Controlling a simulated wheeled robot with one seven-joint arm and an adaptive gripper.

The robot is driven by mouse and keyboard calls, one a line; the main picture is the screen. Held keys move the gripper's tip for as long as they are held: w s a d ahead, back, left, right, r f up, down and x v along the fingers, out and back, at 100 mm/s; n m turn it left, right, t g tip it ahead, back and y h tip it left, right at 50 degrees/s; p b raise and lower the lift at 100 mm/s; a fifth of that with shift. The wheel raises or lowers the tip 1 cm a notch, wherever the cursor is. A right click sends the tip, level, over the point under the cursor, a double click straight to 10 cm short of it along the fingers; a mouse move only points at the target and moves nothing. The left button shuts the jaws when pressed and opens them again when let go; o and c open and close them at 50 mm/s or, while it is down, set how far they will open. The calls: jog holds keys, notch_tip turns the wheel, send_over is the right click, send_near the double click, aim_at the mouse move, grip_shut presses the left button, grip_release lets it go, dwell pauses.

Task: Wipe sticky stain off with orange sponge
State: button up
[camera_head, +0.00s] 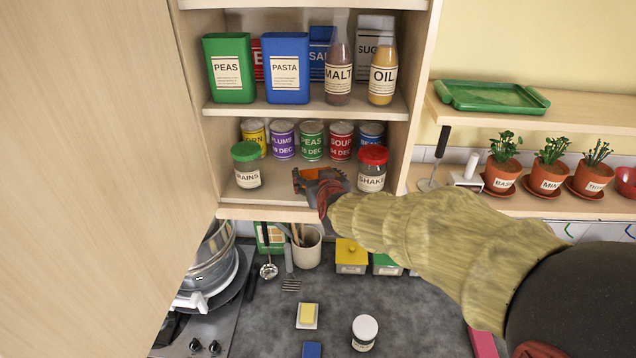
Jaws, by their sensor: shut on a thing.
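My gripper (308,182) reaches in from the right and is at the front of the cupboard's lower shelf (268,198), between the green-lidded jar (246,168) and the red-lidded SHAKE jar (371,168). It is shut on the orange sponge (326,188), which shows only in part among the dark fingers. The sponge is at or just above the shelf surface; I cannot tell whether it touches. I cannot make out the sticky stain; my gripper and arm cover part of the shelf.
Several cans (312,141) stand behind the jars. The PEAS box (229,68), PASTA box (286,68), MALT bottle (339,70) and OIL bottle (383,75) stand on the shelf above. The open cupboard door (95,170) closes off the left. Potted herbs (549,173) stand at the right.

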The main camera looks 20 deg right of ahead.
jog(key=shift+f+b, duration=0.35)
jog(key=shift+f, duration=0.15)
dwell(0.4)
jog(key=shift+f+b, duration=0.3)
jog(key=shift+f+b, duration=1.15)
jog(key=shift+f, duration=0.1)
jog(key=shift+w+d+b, duration=0.25)
jog(key=shift+w+b, duration=0.1)
jog(key=shift+w, duration=0.45)
jog(key=shift+w+d+b, duration=0.25)
jog(key=shift+w+b, duration=0.05)
jog(key=shift+w, duration=0.5)
jog(key=shift+w+d+b, duration=0.25)
jog(key=shift+w+b, duration=0.1)
jog(key=shift+w, duration=0.45)
jog(key=shift+w+d+f+b, duration=0.1)
jog(key=shift+w+d+b, duration=0.2)
jog(key=shift+w, duration=0.45)
jog(key=shift+w+d+r+b, duration=0.1)
jog(key=shift+w+d+b, duration=0.25)
jog(key=shift+w, duration=0.45)
jog(key=shift+w+d+f+b, duration=0.15)
jog(key=shift+w+b, duration=0.25)
jog(key=shift+w, duration=0.35)
